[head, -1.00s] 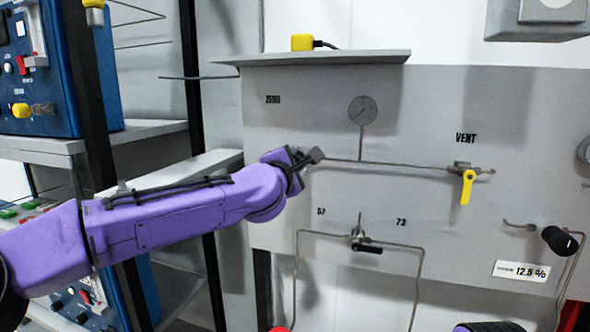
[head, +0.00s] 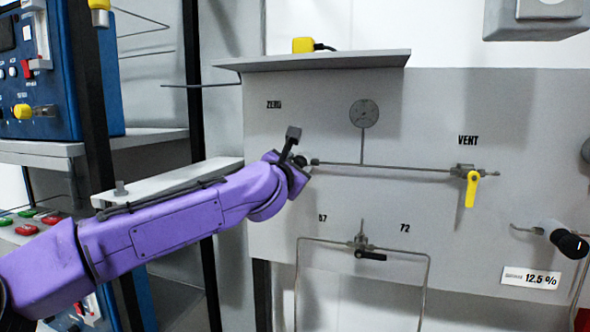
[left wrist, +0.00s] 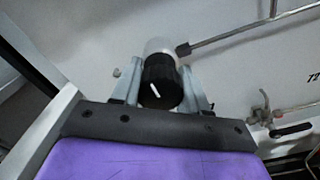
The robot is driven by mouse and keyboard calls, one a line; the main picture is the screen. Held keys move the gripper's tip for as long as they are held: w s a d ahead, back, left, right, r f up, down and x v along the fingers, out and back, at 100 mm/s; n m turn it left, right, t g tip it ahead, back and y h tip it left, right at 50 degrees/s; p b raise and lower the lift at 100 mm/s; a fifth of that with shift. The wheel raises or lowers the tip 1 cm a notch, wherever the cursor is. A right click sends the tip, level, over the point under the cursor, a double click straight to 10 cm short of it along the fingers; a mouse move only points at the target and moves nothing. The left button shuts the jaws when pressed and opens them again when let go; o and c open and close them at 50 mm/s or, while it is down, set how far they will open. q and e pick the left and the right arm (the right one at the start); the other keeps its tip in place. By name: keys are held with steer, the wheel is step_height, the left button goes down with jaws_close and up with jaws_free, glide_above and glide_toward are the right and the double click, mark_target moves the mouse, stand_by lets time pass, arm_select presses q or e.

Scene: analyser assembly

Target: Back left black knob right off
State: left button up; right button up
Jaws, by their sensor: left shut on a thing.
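The left black knob (left wrist: 160,84), with a white mark on its face, sits on a pale collar at the left end of the thin pipe. In the left wrist view, my left gripper (left wrist: 162,72) has one finger on each side of it and is shut on it. In the head view, my left gripper (head: 303,164) is at the panel below the ZERO label and mostly hides this knob. Another black knob (head: 570,242) stands out at the panel's right side, above a 12.5 % label (head: 531,278). My right gripper is not in view.
The grey panel (head: 330,200) carries a gauge (head: 364,113), a yellow VENT handle (head: 472,188) and a small black-handled valve (head: 370,256). A shelf (head: 330,61) juts out above. A black post (head: 195,120) and blue instrument (head: 95,80) stand left.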

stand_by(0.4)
arm_select(q)
steer(key=o, duration=1.1)
steer(key=shift+c, duration=0.2)
steer(key=shift+s, duration=0.2)
steer(key=b+v, duration=0.5)
steer(key=v, duration=0.5)
steer(key=shift+s, duration=0.1)
